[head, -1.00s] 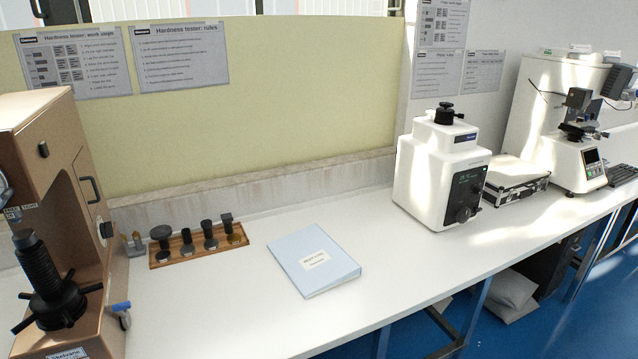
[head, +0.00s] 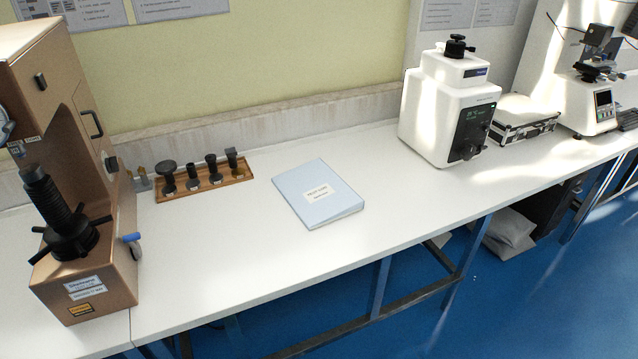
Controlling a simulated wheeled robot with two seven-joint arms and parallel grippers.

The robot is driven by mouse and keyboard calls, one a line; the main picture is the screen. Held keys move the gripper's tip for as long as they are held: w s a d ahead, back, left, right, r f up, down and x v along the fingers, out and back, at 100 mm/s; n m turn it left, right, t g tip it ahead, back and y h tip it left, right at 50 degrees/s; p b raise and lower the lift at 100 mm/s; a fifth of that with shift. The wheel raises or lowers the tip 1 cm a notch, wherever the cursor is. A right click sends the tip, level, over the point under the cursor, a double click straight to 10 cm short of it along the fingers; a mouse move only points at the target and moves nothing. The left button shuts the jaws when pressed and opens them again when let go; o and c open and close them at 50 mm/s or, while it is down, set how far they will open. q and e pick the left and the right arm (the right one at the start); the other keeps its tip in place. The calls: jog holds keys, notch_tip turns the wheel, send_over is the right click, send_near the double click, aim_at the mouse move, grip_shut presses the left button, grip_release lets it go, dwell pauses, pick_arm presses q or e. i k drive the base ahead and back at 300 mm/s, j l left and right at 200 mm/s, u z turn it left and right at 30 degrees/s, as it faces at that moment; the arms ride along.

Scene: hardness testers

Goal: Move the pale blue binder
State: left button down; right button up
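The pale blue binder (head: 310,205) lies flat on the white bench (head: 250,265) in the head view, near the middle of the picture. It has a white label on its cover, and its spine faces the front right. Nothing lies on it and nothing touches it. Neither of my grippers shows in the head view.
A wooden tray (head: 160,201) with several dark tools stands left of the binder. A brown hardness tester (head: 110,270) is at the left. A white tester (head: 424,121) and a case (head: 512,133) stand to the right. Bench in front of the binder is clear.

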aim_at(318, 197)
jog(key=i+l+z, duration=0.1)
jog(key=i, duration=0.4)
jog(key=i+l, duration=0.2)
jog(key=i, duration=0.25)
jog(key=z, duration=0.05)
